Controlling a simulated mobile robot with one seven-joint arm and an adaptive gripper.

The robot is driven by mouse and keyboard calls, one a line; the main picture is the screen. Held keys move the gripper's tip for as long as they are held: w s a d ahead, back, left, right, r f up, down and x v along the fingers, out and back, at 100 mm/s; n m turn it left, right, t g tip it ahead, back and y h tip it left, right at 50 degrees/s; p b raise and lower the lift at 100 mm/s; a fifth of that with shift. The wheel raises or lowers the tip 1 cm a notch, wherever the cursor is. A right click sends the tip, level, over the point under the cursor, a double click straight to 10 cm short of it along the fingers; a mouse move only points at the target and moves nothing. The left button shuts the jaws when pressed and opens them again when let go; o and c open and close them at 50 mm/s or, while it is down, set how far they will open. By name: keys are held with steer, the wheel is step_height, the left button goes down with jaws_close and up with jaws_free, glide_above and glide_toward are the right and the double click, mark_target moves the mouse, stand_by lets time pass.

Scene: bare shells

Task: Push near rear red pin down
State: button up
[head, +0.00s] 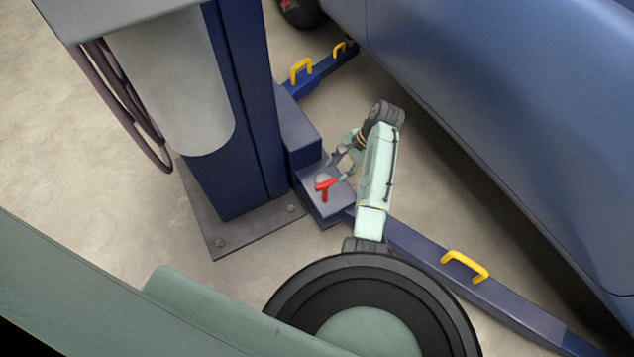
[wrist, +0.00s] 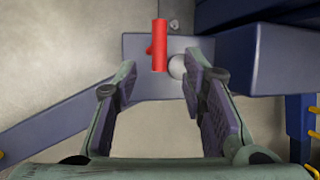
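The red pin (head: 325,187) has a T-shaped handle and stands on the blue block at the foot of the lift post. In the wrist view the red pin (wrist: 159,45) shows upright in the picture, just beyond the fingertips, beside a pale round knob (wrist: 178,67). My gripper (head: 338,167) is beside the pin, to its upper right in the head view. In the wrist view my gripper (wrist: 160,82) has its two fingers spread with nothing between them. I see no contact with the pin. The pin's lower end is hidden in the block.
The blue lift post (head: 235,110) stands left of the pin on a bolted base plate (head: 225,233). Lift arms with yellow handles (head: 465,267) run to both sides. The blue car body (head: 500,100) overhangs on the right. Bare floor lies at far left.

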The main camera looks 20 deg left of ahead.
mark_target(326, 182)
steer(key=x, duration=1)
steer(key=shift+a+f+b, duration=0.1)
steer(key=shift+f+b, duration=0.15)
steer(key=shift+b, duration=0.1)
steer(key=shift+c, duration=0.5)
jaws_close()
steer(key=shift+r, duration=0.1)
